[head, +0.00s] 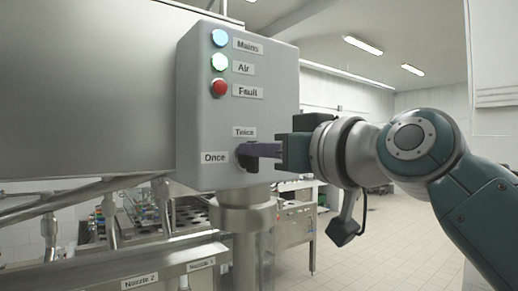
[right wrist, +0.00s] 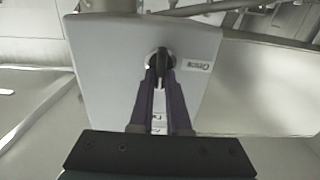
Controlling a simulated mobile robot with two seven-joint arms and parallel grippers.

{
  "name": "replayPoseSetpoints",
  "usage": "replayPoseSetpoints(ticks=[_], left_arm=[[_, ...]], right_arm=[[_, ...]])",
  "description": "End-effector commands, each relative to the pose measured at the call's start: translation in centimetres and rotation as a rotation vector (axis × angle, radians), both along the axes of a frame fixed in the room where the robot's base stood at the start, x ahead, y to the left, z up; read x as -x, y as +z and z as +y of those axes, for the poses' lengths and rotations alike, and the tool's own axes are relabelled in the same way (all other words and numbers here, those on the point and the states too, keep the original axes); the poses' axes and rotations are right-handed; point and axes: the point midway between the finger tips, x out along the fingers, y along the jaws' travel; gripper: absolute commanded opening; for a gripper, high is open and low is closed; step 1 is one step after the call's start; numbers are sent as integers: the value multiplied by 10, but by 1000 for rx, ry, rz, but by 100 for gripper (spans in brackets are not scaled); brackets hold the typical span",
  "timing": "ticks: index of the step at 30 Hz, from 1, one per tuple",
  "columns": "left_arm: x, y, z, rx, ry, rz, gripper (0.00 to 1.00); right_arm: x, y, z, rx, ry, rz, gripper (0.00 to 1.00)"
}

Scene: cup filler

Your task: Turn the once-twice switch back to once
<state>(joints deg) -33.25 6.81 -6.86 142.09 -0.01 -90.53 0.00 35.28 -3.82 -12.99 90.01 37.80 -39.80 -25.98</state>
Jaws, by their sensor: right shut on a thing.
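The once-twice switch (right wrist: 158,62) is a dark rotary knob low on the front of the grey control box (head: 205,125). In the head view the label "Once" (head: 214,157) is left of the knob and "Twice" (head: 244,132) is above it. My right gripper (head: 256,151) reaches in from the right, its purple fingers at the knob. In the right wrist view both fingers are closed around the knob's dark handle, one on each side. In the head view the fingers mostly hide the knob, so its exact pointing is hard to tell. My left gripper is not in view.
Above the switch are a blue-white Mains lamp (head: 220,38), a green-white Air lamp (head: 220,61) and a red Fault lamp (head: 219,88). The box stands on a metal post (head: 245,220). A steel machine with nozzles is at left. Open tiled floor (head: 375,240) lies at right.

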Motion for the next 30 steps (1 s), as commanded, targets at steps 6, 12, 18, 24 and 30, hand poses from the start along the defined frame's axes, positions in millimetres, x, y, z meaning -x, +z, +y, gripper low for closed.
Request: replayPoseSetpoints(ticks=[6,12,18,24,30], left_arm=[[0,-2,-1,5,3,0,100],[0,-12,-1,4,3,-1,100],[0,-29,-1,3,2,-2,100],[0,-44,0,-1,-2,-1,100],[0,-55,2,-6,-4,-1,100]], right_arm=[[0,-1,0,13,0,-9,0],[1,-2,1,75,0,-55,0],[1,-4,2,195,-1,-144,0],[3,-4,3,345,-1,-254,0],[4,-4,5,500,-1,-364,0]])
